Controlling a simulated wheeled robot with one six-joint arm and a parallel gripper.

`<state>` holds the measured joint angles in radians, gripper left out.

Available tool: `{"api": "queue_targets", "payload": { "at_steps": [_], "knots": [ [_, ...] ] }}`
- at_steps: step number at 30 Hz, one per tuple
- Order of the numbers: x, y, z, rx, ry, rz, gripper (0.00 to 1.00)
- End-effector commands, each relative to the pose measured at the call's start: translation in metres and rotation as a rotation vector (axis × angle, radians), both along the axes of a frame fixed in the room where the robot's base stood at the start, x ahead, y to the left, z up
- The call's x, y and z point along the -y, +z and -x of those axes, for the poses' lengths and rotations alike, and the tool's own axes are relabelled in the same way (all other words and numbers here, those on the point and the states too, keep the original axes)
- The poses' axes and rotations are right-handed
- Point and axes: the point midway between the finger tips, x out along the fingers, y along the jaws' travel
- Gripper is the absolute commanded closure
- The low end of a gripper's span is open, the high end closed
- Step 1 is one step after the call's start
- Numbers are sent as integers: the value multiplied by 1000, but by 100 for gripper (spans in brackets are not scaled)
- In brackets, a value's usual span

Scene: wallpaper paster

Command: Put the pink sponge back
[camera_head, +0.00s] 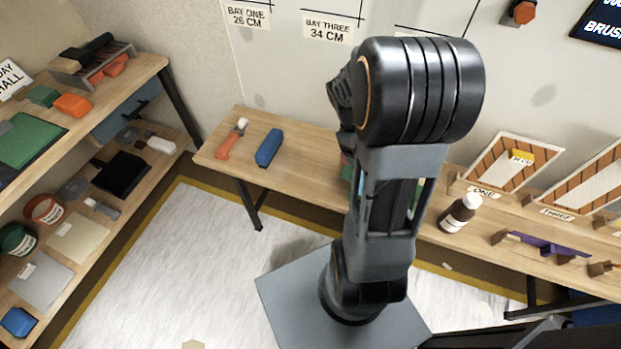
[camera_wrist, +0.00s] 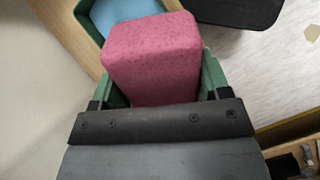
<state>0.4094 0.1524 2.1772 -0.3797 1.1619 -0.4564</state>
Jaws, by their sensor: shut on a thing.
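The pink sponge (camera_wrist: 152,60) is a speckled block in the middle of the wrist view. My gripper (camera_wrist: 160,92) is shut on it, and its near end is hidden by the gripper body. Behind the sponge is a green-walled tray (camera_wrist: 84,12) with a light blue inside; the sponge covers much of it. I cannot tell whether the sponge touches the tray. In the head view, a sliver of the green tray (camera_head: 348,172) shows on the bench. My arm hides the gripper and most of the tray there.
The wooden bench (camera_head: 305,180) holds a blue block (camera_head: 269,147), an orange-handled tool (camera_head: 232,139) and, right of my arm, a brown bottle (camera_head: 459,213). A purple tool (camera_head: 548,245) lies farther right. Shelves (camera_head: 150,75) stand at the left. Pale floor is open between.

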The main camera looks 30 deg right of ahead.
Motion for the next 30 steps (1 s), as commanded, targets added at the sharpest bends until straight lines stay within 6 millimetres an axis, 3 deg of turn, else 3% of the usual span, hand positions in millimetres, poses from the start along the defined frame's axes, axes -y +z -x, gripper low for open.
{"api": "queue_targets", "payload": {
  "at_steps": [1,4,12,19,30],
  "knots": [
    [-5,-21,8,69,-161,-26,55],
    [-23,-43,12,217,-475,-45,55],
    [-50,-59,-2,425,-915,7,55],
    [-57,-60,-11,483,-1051,44,55],
    [-58,-59,-13,491,-1071,51,55]
  ]
}}
